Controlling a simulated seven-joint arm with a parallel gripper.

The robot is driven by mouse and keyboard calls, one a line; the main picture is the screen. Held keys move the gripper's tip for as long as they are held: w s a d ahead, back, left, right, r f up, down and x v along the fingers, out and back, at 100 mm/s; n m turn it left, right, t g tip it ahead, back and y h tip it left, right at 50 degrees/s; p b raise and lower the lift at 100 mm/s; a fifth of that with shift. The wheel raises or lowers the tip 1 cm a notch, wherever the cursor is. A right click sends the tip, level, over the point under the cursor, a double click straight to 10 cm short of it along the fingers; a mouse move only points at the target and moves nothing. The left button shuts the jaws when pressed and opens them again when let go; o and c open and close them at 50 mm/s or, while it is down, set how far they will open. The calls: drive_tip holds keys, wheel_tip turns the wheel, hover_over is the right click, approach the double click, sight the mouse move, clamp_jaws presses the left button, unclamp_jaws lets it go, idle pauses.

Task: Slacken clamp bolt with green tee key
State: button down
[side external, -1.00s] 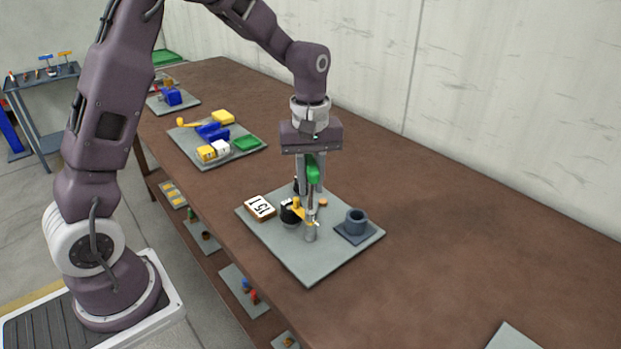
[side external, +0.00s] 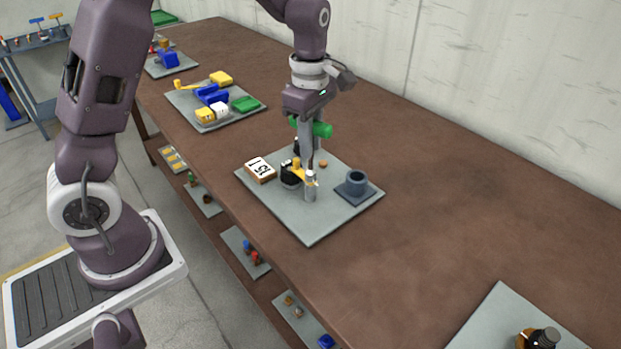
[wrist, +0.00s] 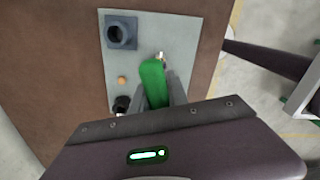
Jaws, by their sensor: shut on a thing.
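My gripper (side external: 311,134) is above the grey plate (side external: 310,228) and shut on the green tee key (side external: 323,130). The key's green bar handle lies crosswise between the fingers; it also shows in the wrist view (wrist: 153,82). Below the fingers, a silver upright (side external: 310,188) stands on the plate beside a yellow part (side external: 298,168) and a black round part (side external: 289,175). The clamp bolt cannot be told apart from these. Fingers and handle hide the key's lower end, so whether it sits on the bolt is unclear.
A white number block (side external: 260,169) lies left on the plate. A dark blue-grey socket (side external: 356,184) stands at its right, and a small orange disc (side external: 323,163) lies behind. Another plate (side external: 175,100) carries blue, yellow and green parts. The bench on the right is mostly clear.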

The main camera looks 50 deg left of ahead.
idle(0.4)
drive_tip(key=shift+r, duration=0.75)
wheel_tip(320, 180, up, 7)
drive_tip(key=shift+r, duration=0.1)
idle(0.3)
